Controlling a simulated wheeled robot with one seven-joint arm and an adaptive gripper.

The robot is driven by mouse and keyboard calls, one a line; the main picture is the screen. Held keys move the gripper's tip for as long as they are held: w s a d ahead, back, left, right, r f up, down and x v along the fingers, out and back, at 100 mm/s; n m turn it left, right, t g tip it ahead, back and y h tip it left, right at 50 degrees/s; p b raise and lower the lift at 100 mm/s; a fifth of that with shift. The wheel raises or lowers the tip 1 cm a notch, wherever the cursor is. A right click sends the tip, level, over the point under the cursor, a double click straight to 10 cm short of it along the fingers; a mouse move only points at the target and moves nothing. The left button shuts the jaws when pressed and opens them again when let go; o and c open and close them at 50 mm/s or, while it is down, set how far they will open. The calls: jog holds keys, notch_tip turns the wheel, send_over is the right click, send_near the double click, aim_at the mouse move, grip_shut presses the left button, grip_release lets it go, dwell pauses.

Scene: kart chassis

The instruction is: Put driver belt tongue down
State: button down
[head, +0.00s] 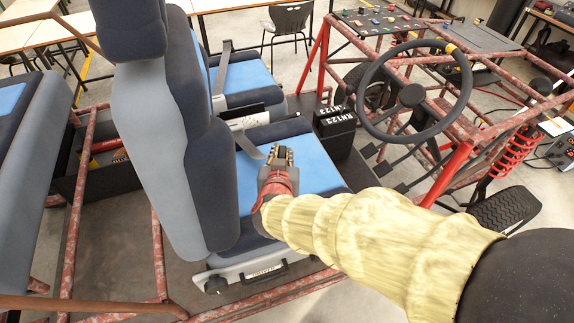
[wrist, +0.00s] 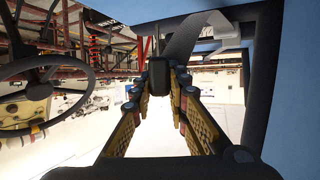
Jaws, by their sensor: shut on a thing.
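My gripper (head: 281,154) is over the blue seat cushion of the driver seat (head: 312,160), close to the seat back. In the wrist view my gripper (wrist: 158,88) has its fingers shut on the black body of the driver belt tongue (wrist: 158,74). A thin upright part stands beyond the fingertips. The grey belt strap (wrist: 203,36) runs up and to the right beside the tongue. In the head view the belt strap (head: 248,143) reaches my gripper from the left; the tongue itself is mostly hidden there by the fingers. I cannot tell whether the tongue touches the seat.
The steering wheel (head: 419,90) stands to the right, with pedals below. Red frame tubes surround the seats. The front of the driver cushion is clear.

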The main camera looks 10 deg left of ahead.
jog(key=shift+w+d+f+b, duration=0.15)
jog(key=shift+w+f+b, duration=0.9)
jog(key=shift+f, duration=0.6)
jog(key=shift+w+d+f+b, duration=0.1)
jog(key=shift+w+f+b, duration=0.7)
jog(key=shift+w+f, duration=0.7)
jog(key=shift+w+d+f+b, duration=0.15)
jog(key=shift+w+f+b, duration=0.85)
jog(key=shift+f, duration=0.8)
jog(key=shift+f, duration=0.15)
jog(key=c, duration=1.7)
grip_release()
jog(key=shift+c, duration=0.2)
